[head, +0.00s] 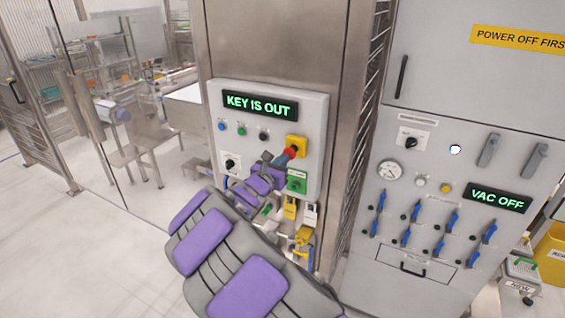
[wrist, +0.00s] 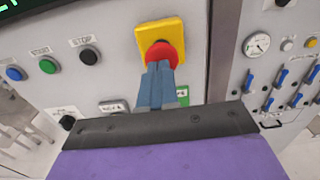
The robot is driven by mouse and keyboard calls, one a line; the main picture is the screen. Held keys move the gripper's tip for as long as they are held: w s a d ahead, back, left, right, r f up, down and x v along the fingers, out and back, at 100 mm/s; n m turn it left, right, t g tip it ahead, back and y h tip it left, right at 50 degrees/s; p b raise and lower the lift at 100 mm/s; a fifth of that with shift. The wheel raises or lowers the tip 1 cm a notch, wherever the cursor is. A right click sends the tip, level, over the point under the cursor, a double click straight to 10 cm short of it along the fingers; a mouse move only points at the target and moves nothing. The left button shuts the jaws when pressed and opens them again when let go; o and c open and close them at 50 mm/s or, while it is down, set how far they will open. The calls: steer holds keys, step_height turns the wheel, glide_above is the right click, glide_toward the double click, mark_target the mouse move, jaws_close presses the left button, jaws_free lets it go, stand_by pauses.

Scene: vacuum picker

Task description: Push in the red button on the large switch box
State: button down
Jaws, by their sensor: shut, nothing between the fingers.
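The switch box (head: 219,101) is a light grey panel on a steel column, with a green-lit display reading "KEY IS OUT". Its red button (wrist: 163,53) sits on a yellow square base (wrist: 172,28) at the box's right side. In the head view the red button (head: 289,152) is partly hidden by my gripper (head: 287,156). In the wrist view my gripper (wrist: 160,68) is shut and empty, its blue-grey fingertips overlapping the lower part of the button. They are at or very near its face; I cannot tell how far it is pressed.
Blue, green and black buttons line the box's left side, with a black knob (head: 231,162) below. A green switch (head: 297,181) is just under the red button. Yellow padlocks (head: 290,208) hang below. The grey cabinet (head: 447,120) with blue levers stands right.

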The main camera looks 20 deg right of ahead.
steer(key=shift+w+d, duration=0.15)
steer(key=shift+d, duration=0.05)
steer(key=shift+r, duration=0.1)
steer(key=shift+w+d+r+p, duration=0.2)
steer(key=shift+w+d+p, duration=0.25)
steer(key=shift+p, duration=0.15)
steer(key=shift+d, duration=0.1)
steer(key=p+v, duration=0.2)
steer(key=v, duration=1.1)
steer(key=shift+s+f, duration=0.2)
steer(key=shift+s, duration=0.1)
